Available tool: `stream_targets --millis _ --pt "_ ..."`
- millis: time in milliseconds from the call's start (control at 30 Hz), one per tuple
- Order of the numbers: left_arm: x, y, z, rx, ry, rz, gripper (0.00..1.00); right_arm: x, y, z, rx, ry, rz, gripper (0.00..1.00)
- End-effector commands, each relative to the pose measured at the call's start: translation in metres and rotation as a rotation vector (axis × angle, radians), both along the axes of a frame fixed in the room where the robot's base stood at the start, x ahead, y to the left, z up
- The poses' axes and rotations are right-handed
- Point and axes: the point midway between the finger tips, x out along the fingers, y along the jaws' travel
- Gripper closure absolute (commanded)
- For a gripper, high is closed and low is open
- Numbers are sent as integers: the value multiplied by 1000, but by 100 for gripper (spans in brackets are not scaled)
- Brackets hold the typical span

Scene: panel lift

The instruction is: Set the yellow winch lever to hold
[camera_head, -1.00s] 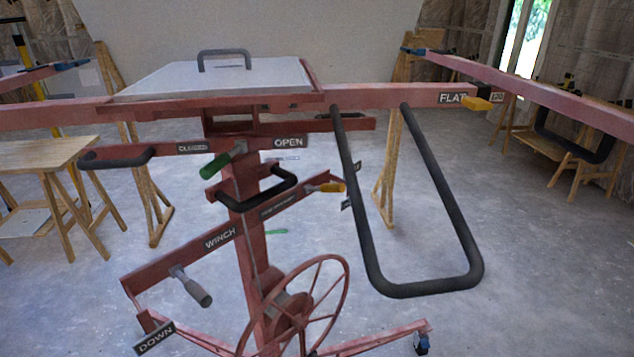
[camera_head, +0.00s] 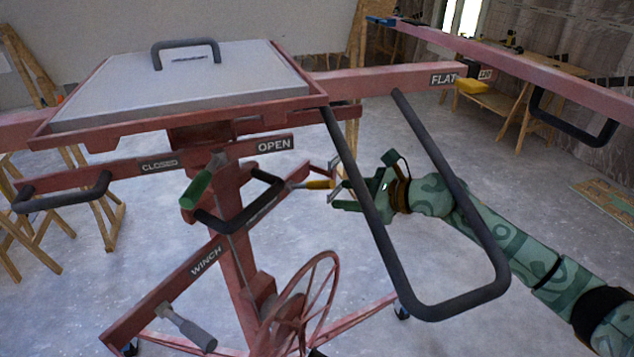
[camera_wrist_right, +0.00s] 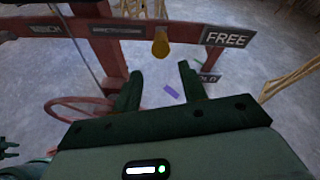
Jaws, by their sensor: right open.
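The yellow winch lever (camera_head: 320,184) sticks out from the red arm on the lift's column, just left of my right gripper. It also shows in the right wrist view (camera_wrist_right: 161,43), in front of the fingers, near a FREE sign (camera_wrist_right: 227,39). A second sign, lower at the right, is mostly hidden. My right gripper (camera_head: 334,182) is open beside the lever's end in the head view; in the wrist view its two fingers (camera_wrist_right: 160,82) are spread with nothing between them. I cannot tell whether a finger touches the lever. My left gripper is not in the head view.
A black loop handle (camera_head: 465,232) hangs in front of my right arm. A green-handled lever (camera_head: 196,190), a black bar handle (camera_head: 240,222) and a red handwheel (camera_head: 322,300) are on the lift. A grey panel (camera_head: 180,85) tops it.

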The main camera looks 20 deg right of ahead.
Motion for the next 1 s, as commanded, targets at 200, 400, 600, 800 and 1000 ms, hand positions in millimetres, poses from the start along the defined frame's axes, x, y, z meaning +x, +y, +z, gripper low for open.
stream_targets --millis 200,400,600,800,1000 --pt "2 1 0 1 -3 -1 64 36 34 0 4 0 0 58" --pt "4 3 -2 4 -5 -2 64 53 49 -3 3 3 -1 58" --pt "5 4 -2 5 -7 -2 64 56 52 -5 3 3 -1 58" --pt "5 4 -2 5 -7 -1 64 56 52 -5 3 3 -1 74" --pt "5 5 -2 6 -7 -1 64 56 51 -5 3 3 -1 100"
